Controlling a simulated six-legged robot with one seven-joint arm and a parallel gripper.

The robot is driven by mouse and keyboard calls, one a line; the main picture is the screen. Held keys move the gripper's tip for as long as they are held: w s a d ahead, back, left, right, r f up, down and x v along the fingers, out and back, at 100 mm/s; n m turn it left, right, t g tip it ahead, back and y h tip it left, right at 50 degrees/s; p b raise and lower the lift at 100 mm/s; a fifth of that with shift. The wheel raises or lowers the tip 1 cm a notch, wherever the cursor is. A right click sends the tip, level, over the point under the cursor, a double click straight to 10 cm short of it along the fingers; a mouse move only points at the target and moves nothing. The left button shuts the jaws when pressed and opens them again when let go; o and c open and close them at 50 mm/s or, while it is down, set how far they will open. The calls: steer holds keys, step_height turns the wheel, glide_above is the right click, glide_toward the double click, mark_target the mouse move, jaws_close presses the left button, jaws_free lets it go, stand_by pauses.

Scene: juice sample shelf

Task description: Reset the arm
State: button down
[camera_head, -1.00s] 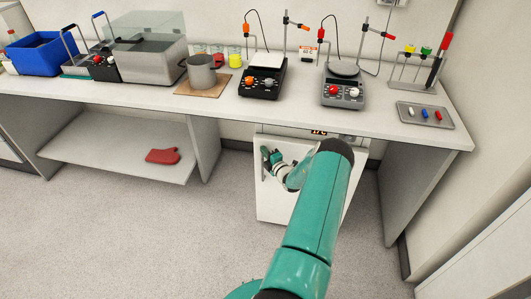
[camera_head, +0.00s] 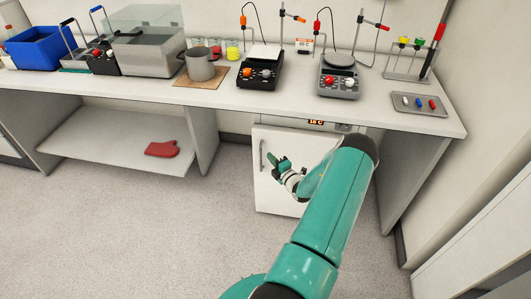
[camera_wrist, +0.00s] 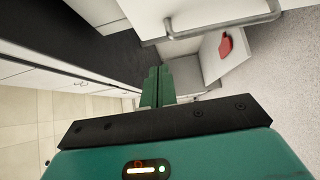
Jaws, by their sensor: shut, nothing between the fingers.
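My gripper (camera_head: 273,163) is in front of the white cabinet (camera_head: 277,200) under the bench, just right of the cabinet's upright handle (camera_head: 262,156) in the head view. In the wrist view my gripper's green fingers (camera_wrist: 158,88) are together with nothing between them. The cabinet's handle also shows in the wrist view (camera_wrist: 225,24), apart from the fingers. The cabinet door looks closed. My teal arm covers the cabinet's right part in the head view.
The bench top (camera_head: 215,97) holds two hotplates (camera_head: 260,72) (camera_head: 338,80), a grey pot (camera_head: 201,65), a blue bin (camera_head: 40,48) and a small tray (camera_head: 419,104). A red mitt (camera_head: 161,149) lies on the low shelf (camera_head: 115,143). The floor at left is clear.

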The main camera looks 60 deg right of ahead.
steer(key=shift+v, duration=0.9)
steer(key=w+a+r+n+y, duration=0.7)
steer(key=w+a+r+n, duration=0.1)
steer(key=n, duration=0.1)
steer(key=w+a+r+n+g+y, duration=0.25)
steer(key=a+r+n, duration=0.25)
steer(key=a+n, duration=0.3)
steer(key=w+a+r+n+g+y, duration=0.1)
steer(key=a+r+n+g+y, duration=0.2)
steer(key=a+r+n, duration=0.45)
steer(key=w+a+r+n+g+y, duration=0.1)
steer(key=a+r+n+g+y, duration=0.4)
steer(key=a, duration=0.6)
steer(key=s+a+r+n+g+h, duration=0.1)
steer(key=s+a+r+n+h, duration=0.25)
steer(key=a+n, duration=0.45)
steer(key=s+a+r+n+h, duration=0.3)
steer(key=s+a+r+n, duration=0.2)
steer(key=s+n, duration=0.3)
steer(key=s+a+r+n+h, duration=0.4)
steer(key=s+n, duration=0.5)
steer(key=n, duration=0.4)
step_height(320, 180, up, 3)
steer(key=shift+s+a+f, duration=0.15)
steer(key=shift+s+a, duration=0.05)
steer(key=shift+a, duration=0.55)
